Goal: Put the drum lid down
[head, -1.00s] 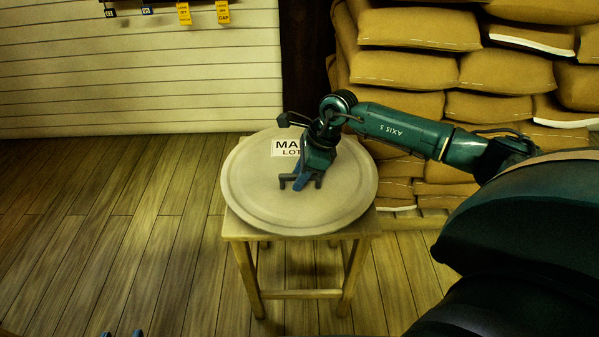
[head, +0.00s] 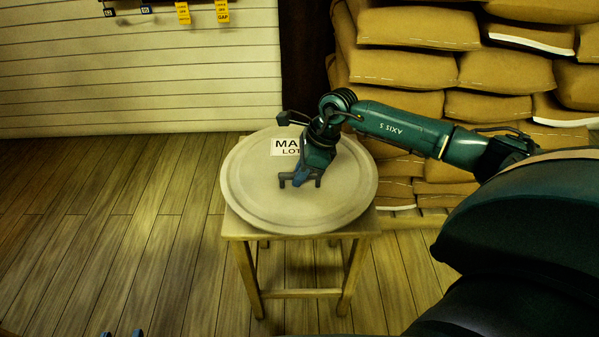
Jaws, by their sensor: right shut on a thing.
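The drum lid (head: 255,203) is a large pale round disc with a raised rim and a white label at its upper middle. It lies flat over the top of a wooden stool (head: 252,237); I cannot tell whether it fully rests on it. My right gripper (head: 300,179) comes from the right and points down at the lid's middle. It is shut on the lid's small dark handle (head: 283,181), which its fingers partly hide. My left gripper (head: 121,334) shows only as two fingertips, set apart, at the bottom edge, away from the lid.
Stacked brown sacks (head: 420,68) stand behind and right of the stool. A pale slatted wall (head: 140,75) with yellow tags (head: 222,12) is at the back left. The plank floor (head: 110,235) left of the stool is clear.

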